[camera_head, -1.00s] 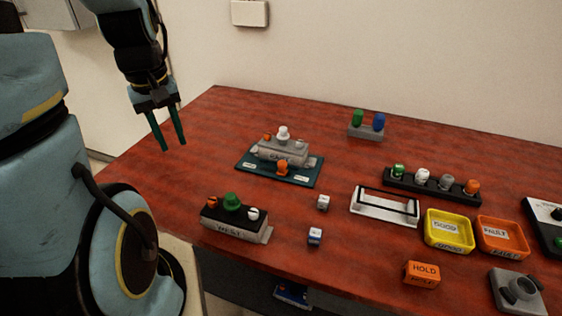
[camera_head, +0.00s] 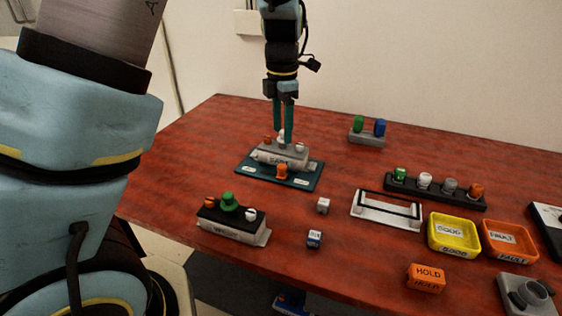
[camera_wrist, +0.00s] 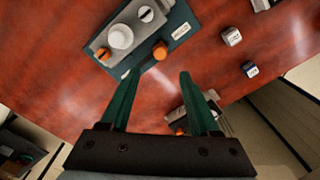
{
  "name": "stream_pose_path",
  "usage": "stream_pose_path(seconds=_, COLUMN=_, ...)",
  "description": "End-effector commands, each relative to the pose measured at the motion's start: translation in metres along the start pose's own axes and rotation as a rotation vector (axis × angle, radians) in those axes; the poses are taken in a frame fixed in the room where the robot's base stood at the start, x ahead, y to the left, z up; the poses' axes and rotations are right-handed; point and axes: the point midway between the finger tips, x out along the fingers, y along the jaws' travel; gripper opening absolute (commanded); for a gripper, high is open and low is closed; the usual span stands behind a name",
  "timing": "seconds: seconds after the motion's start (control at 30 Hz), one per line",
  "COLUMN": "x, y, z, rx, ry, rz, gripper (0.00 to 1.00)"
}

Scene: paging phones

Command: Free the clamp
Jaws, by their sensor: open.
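A grey unit (camera_head: 278,155) sits on a teal plate (camera_head: 256,173) on the table. A white knob stands on its top, partly hidden by my fingers in the head view and clear in the wrist view (camera_wrist: 120,36). A smaller white knob (camera_head: 300,147) and an orange one (camera_head: 267,139) flank it. Another orange knob (camera_head: 282,171) stands at the plate's front and shows in the wrist view (camera_wrist: 160,50). I cannot tell which part is the clamp. My gripper (camera_head: 283,132) points down, open and empty, over the unit; it also shows in the wrist view (camera_wrist: 160,74).
A black-topped unit with a green knob (camera_head: 228,201) stands in front. Two small cubes (camera_head: 323,205) (camera_head: 314,239) lie nearby. To the right are a white frame (camera_head: 386,221), a yellow tray (camera_head: 431,235), an orange tray (camera_head: 487,243) and a black rack (camera_head: 408,188).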

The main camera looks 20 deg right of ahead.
Motion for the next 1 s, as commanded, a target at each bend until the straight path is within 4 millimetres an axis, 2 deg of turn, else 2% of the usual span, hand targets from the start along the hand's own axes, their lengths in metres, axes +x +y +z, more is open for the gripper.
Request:
stream_pose_path(seconds=0.5, x=0.085, y=0.000, z=-0.002, rx=0.001, ry=0.003, rz=-0.003, gripper=0.62)
stream_pose_path(seconds=0.7, x=0.100, y=0.000, z=-0.002, rx=0.001, ry=0.000, rz=-0.002, gripper=0.62)
stream_pose_path(seconds=1.0, x=0.101, y=0.000, z=-0.001, rx=0.002, ry=0.000, rz=-0.001, gripper=0.61)
